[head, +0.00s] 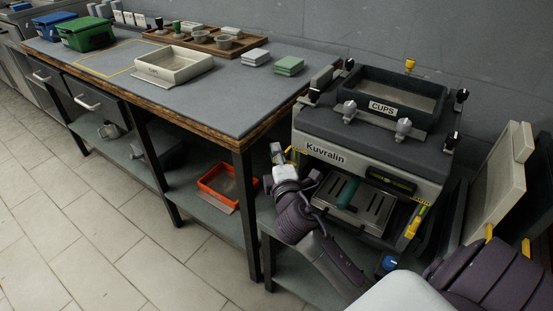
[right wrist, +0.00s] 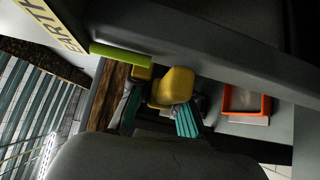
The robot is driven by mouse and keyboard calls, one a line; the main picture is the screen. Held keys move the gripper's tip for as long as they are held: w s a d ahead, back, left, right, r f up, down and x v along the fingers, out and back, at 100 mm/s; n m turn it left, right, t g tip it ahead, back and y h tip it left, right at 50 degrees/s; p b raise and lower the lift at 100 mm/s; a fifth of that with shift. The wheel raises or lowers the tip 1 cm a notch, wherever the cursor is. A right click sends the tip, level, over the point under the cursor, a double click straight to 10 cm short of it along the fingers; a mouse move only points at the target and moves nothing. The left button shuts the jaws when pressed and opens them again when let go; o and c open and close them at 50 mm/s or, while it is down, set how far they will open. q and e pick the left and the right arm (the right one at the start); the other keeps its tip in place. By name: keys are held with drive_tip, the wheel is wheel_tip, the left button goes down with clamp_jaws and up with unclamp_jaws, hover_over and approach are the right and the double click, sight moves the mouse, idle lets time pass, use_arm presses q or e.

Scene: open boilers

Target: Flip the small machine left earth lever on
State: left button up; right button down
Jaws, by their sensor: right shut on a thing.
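The small coffee machine (head: 350,150), marked Kuvralin, stands at the right on a low stand. Its left earth lever has a yellow end (right wrist: 172,88) in the right wrist view, beside a yellow-green bar (right wrist: 120,54) and a cream label reading EARTH (right wrist: 55,24). A bit of yellow also shows at the machine's left side in the head view. My right gripper (head: 280,165) reaches to that left side. In the right wrist view its teal-padded fingers (right wrist: 158,114) are on either side of the yellow end, closed on it. My left gripper is out of view.
A long grey-topped table (head: 200,95) stands left of the machine. An orange tray (head: 218,187) lies on its lower shelf. A teal handle (head: 347,192) sits over the machine's drip tray. A cream panel (head: 497,185) leans at the right. The tiled floor in front is clear.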

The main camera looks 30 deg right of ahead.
drive_tip(key=c, duration=1.1)
unclamp_jaws()
drive_tip(key=v, duration=1.2)
drive_tip(key=shift+s+r, duration=0.1)
